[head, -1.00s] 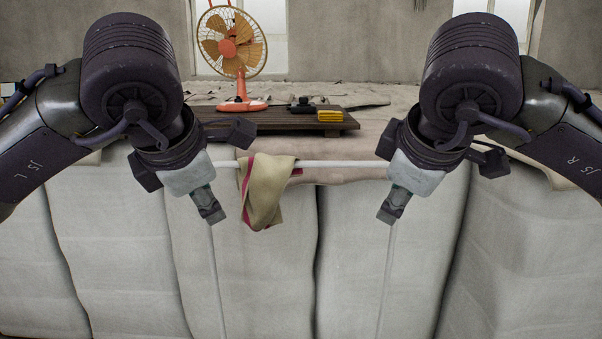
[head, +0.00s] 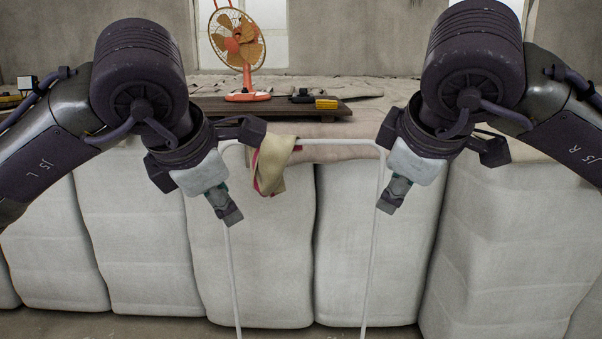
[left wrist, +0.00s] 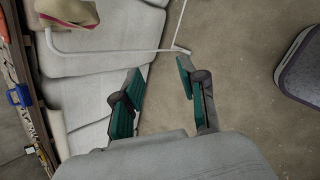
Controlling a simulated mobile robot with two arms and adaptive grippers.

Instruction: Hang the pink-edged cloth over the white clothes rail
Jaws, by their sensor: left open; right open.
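The pink-edged cloth (head: 271,168), beige with a pink border, hangs draped over the top bar of the white clothes rail (head: 325,141), left of the bar's middle. Its folded end hangs down in front of the bar. In the left wrist view the cloth (left wrist: 68,12) shows at the top left on the rail (left wrist: 105,51). My left gripper (head: 233,218) is apart from the cloth, to its lower left, by the rail's left post. In the left wrist view its green-padded fingers (left wrist: 160,100) are spread with nothing between them. My right gripper (head: 386,208) is open near the right post, away from the cloth.
Large pale padded blocks (head: 378,240) stand behind the rail. On top lies a dark wooden board (head: 215,106) with an orange fan (head: 238,50) and a yellow-and-black item (head: 326,103). Bare floor (left wrist: 230,60) shows in the left wrist view, with a dark-topped object (left wrist: 304,65) at right.

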